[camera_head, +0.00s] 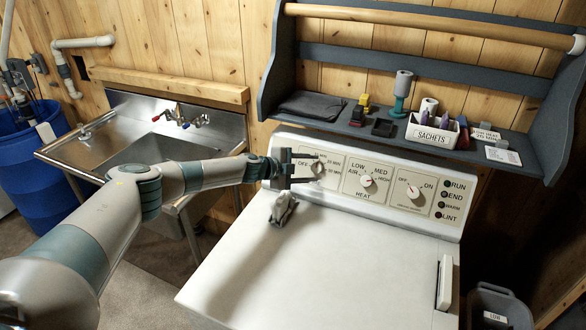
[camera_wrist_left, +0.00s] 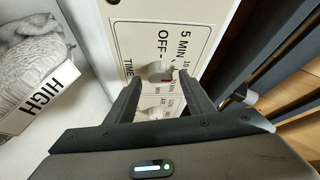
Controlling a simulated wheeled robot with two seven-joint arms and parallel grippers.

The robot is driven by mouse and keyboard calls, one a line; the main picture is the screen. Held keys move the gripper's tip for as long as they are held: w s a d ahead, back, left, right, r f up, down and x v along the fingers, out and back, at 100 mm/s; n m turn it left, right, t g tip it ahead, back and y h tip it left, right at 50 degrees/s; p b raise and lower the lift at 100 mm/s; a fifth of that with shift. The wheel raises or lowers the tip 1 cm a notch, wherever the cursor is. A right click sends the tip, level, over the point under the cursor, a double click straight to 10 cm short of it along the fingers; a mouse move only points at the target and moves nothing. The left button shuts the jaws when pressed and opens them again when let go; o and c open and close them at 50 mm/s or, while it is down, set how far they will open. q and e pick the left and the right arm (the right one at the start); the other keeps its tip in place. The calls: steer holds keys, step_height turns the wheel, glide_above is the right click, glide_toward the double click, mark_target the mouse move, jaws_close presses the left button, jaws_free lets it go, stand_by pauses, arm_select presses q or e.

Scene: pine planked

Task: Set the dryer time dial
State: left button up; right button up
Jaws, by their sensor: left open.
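In the head view the time dial (camera_head: 318,167) shows just right of my left gripper (camera_head: 305,169). In the left wrist view my left gripper (camera_wrist_left: 160,90) is open, its two fingers on either side of the dial. I cannot tell whether they touch it. The heat dial (camera_head: 366,181) and the on-off dial (camera_head: 413,192) sit further right on the same panel. My right gripper is not in view.
The white dryer top (camera_head: 330,255) is mostly clear. A grey crumpled cloth (camera_head: 283,208) lies on it near my gripper. A blue-grey shelf (camera_head: 330,128) with a sachets box (camera_head: 432,133) hangs above the panel. A steel sink (camera_head: 150,150) stands left.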

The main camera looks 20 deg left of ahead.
arm_select(q)
steer(key=b+v, duration=0.3)
steer(key=v, duration=1.4)
steer(key=shift+s+a, duration=0.1)
steer(key=shift+a, duration=0.05)
